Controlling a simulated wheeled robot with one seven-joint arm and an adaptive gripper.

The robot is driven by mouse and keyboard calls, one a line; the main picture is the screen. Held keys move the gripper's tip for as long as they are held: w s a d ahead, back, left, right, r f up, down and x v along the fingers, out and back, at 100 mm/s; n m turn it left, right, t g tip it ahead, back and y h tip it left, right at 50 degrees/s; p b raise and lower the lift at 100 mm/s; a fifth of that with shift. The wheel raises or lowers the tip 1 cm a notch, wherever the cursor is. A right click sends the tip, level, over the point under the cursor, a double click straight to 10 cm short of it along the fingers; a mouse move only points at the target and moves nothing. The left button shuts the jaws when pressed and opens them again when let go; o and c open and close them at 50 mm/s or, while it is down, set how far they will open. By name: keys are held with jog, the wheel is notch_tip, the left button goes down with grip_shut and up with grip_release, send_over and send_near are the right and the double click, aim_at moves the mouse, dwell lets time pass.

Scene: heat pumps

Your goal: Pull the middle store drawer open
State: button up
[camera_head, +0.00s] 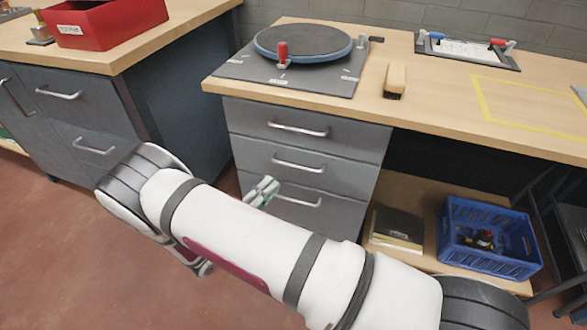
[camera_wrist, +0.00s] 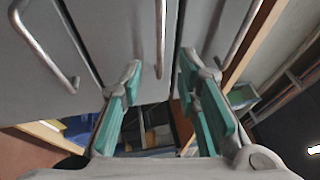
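The store's middle drawer (camera_head: 255,158) is a grey front with a bar handle (camera_head: 299,166), in a stack of three under the worktop. It looks shut. My gripper (camera_head: 264,190) is in front of the stack, by the lower edge of the middle drawer. In the wrist view my gripper (camera_wrist: 158,75) has its green-padded fingers apart with nothing held. The middle handle (camera_wrist: 160,45) appears between the fingertips there; I cannot tell whether they reach around it. The top drawer (camera_head: 255,117) and bottom drawer (camera_head: 335,212) also look shut.
A turntable (camera_head: 302,40) and a brush (camera_head: 396,78) are on the worktop (camera_head: 440,100). A blue crate (camera_head: 490,250) and a dark box (camera_head: 397,228) sit on the low shelf at right. Another drawer bench (camera_head: 185,95) stands left, with floor between.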

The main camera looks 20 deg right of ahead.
aim_at(294, 167)
jog(key=b+x, duration=0.1)
jog(key=x, duration=0.9)
jog(key=shift+w+d, duration=0.1)
jog(key=shift+d, duration=0.15)
jog(key=shift+c, duration=0.6)
grip_shut()
